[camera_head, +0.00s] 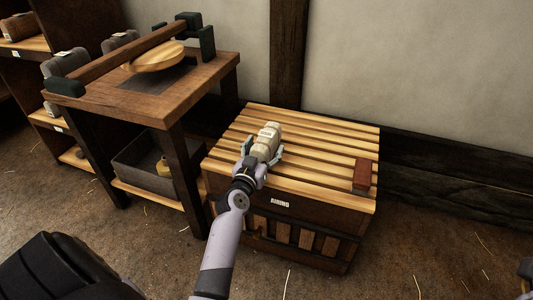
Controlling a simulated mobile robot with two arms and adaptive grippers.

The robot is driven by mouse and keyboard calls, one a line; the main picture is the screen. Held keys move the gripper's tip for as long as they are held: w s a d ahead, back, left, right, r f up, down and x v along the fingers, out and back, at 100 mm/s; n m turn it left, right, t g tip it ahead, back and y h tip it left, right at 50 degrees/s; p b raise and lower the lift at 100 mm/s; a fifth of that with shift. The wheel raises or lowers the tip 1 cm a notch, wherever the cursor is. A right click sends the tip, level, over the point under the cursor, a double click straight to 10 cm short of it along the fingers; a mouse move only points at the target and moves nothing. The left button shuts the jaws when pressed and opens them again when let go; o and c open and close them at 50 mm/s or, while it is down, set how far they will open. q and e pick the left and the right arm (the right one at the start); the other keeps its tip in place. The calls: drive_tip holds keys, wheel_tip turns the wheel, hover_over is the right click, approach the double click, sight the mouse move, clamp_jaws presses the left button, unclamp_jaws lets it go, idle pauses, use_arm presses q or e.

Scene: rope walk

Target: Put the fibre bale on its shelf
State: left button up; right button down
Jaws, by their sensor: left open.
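A pale cream bale (268,138), tied into rounded sections, lies on the slatted top of a wooden chest (322,160) with a small label on its front. I take it to be the fibre bale. My left gripper (262,153) is open at the bale's near end, with one finger on each side of it. I cannot tell whether the fingers touch it. A wooden shelf unit (38,44) with small white labels stands at the far left, partly cut off.
A dark red block (362,174) lies at the chest's right side. A wooden bench (150,98) stands left of the chest, with a bar, a round wooden disc (155,57) and a grey bin (140,163) below. Straw-strewn floor is open in front.

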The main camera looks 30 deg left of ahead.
use_arm(q)
drive_tip(key=shift+w, duration=0.3)
drive_tip(key=shift+c, duration=0.2)
